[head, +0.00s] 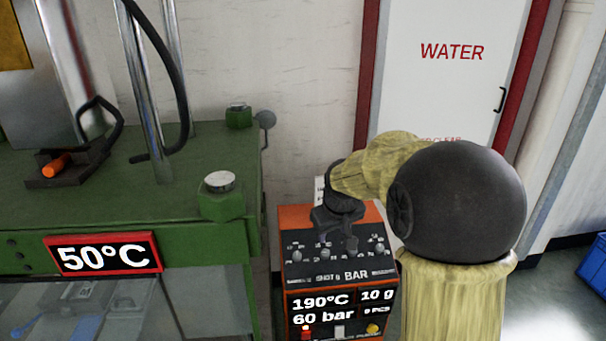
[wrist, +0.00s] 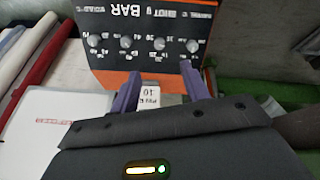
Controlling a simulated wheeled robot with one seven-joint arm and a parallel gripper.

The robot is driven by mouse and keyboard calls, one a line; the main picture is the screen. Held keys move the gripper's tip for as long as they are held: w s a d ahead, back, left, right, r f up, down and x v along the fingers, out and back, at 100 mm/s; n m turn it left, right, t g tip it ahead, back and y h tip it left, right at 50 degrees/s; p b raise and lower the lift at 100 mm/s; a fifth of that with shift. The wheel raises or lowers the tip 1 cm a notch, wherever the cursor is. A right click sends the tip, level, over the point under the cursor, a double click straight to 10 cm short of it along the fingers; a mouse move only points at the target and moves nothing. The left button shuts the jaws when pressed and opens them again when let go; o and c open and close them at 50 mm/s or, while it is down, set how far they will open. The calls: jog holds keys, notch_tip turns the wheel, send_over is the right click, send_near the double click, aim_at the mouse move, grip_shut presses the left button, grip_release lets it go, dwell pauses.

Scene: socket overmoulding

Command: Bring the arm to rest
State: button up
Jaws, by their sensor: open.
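My arm, in pale yellow covers with a dark round joint, reaches left in the head view. My gripper (head: 338,240) hangs over the top of an orange and black control box (head: 338,275). In the wrist view my gripper (wrist: 160,72) shows two purple fingers spread apart, with nothing held between them. The box's knob panel (wrist: 145,40) lies beyond the fingertips, upside down in that view. I cannot tell whether the fingers touch the box. A small white label (wrist: 149,97) shows between the fingers.
A green press (head: 130,200) with a 50°C display (head: 103,253) stands left of the box. An orange-tipped part (head: 55,165) lies on it. A white door marked WATER (head: 450,80) is behind my arm. A blue bin (head: 594,268) stands at the far right.

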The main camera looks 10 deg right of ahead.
jog(key=s+f+m+g+p, duration=0.1)
jog(key=s+f, duration=0.1)
jog(key=s, duration=0.8)
jog(key=s+f+m+g+p, duration=0.1)
jog(key=s+f+m+p, duration=0.1)
jog(key=s, duration=0.9)
jog(key=shift+s+d+f, duration=0.2)
jog(key=shift+d+f, duration=0.1)
jog(key=shift+f, duration=0.2)
